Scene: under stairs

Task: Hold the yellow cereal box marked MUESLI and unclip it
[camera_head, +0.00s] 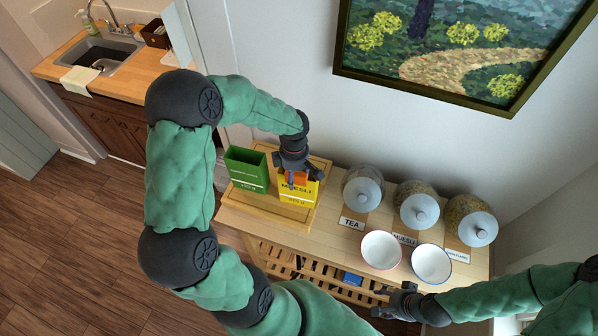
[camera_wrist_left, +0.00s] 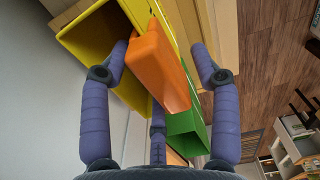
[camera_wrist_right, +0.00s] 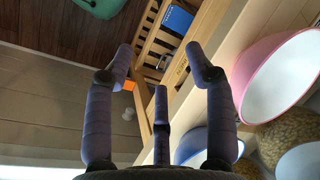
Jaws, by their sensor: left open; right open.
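The yellow cereal box (camera_head: 297,191) marked MUESLI stands upright on a wooden board on the table. An orange clip (camera_head: 299,177) sits at its top edge. In the left wrist view the box (camera_wrist_left: 90,45) looks open at the top, and the clip (camera_wrist_left: 160,70) is on its wall. My left gripper (camera_head: 295,172) is above the box. Its fingers (camera_wrist_left: 162,62) are open on either side of the clip, with no clear grip on it. My right gripper (camera_head: 385,302) is open and empty near the table's front edge, by the bowls.
A green box (camera_head: 247,170) stands just left of the yellow one on the wooden board (camera_head: 262,201). Glass jars with white lids (camera_head: 420,208) line the back of the table. A pink-rimmed bowl (camera_head: 381,250) and a blue-rimmed bowl (camera_head: 431,264) stand in front. A slatted shelf (camera_head: 300,262) is below.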

